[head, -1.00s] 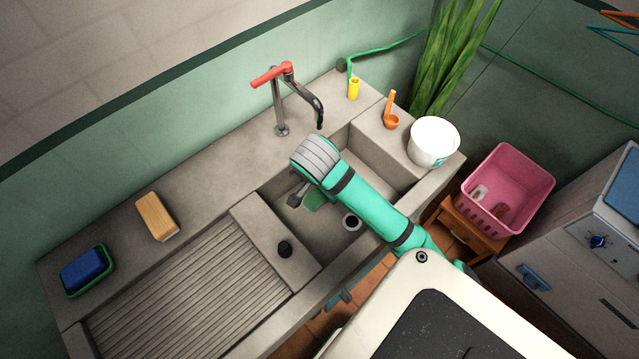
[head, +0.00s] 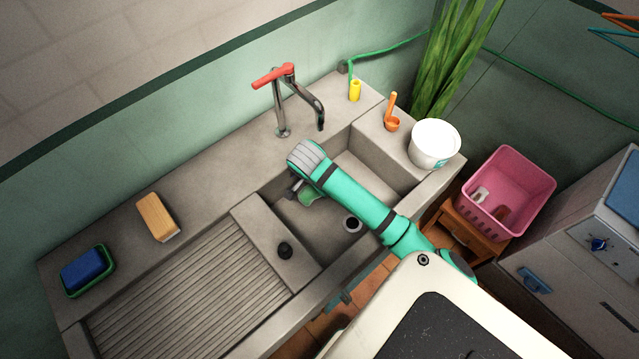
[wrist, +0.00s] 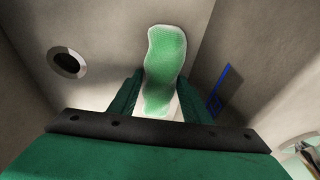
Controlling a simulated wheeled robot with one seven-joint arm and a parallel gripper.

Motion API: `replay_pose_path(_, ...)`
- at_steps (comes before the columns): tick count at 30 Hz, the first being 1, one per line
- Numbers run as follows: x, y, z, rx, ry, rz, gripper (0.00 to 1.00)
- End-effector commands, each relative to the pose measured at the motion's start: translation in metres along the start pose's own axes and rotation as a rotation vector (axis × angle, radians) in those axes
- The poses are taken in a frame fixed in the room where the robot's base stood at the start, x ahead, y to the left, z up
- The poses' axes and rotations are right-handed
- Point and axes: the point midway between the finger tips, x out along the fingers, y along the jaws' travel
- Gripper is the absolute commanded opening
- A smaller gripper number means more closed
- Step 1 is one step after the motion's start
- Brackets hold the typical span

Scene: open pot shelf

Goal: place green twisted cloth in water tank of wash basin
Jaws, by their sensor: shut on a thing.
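The green twisted cloth (wrist: 166,65) shows in the wrist view as a pale-edged green strip between my gripper's fingers. My gripper (wrist: 160,92) is shut on it, with the cloth extending beyond the fingertips. In the head view, a small part of the cloth (head: 309,198) shows below my gripper (head: 296,191), inside the outline of the water tank (head: 318,222) of the wash basin. My arm covers part of the tank. I cannot tell whether the cloth touches the tank floor.
The tank has a round drain (head: 351,224). A faucet (head: 283,100) with a red handle stands behind it. A white bucket (head: 433,143) and an orange scoop (head: 392,124) are on the right ledge. A ribbed washboard (head: 190,300), a yellow brush (head: 157,216) and a blue sponge (head: 84,269) lie left.

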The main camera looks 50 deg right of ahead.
Motion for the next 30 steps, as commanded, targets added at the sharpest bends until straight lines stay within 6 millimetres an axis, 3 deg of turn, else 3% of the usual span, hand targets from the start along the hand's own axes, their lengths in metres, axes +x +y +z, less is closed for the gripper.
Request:
replay_pose_path(11,0.003,0.001,0.001,0.001,-0.001,0.0,0.12)
replay_pose_path(12,0.003,0.001,0.001,0.001,0.0,0.0,0.53)
replay_pose_path(14,0.003,0.001,0.001,0.001,0.0,0.0,0.63)
replay_pose_path(25,0.0,0.0,0.0,0.0,0.001,0.0,0.63)
replay_pose_path(30,-0.022,-0.001,0.001,0.001,-0.002,-0.003,0.63)
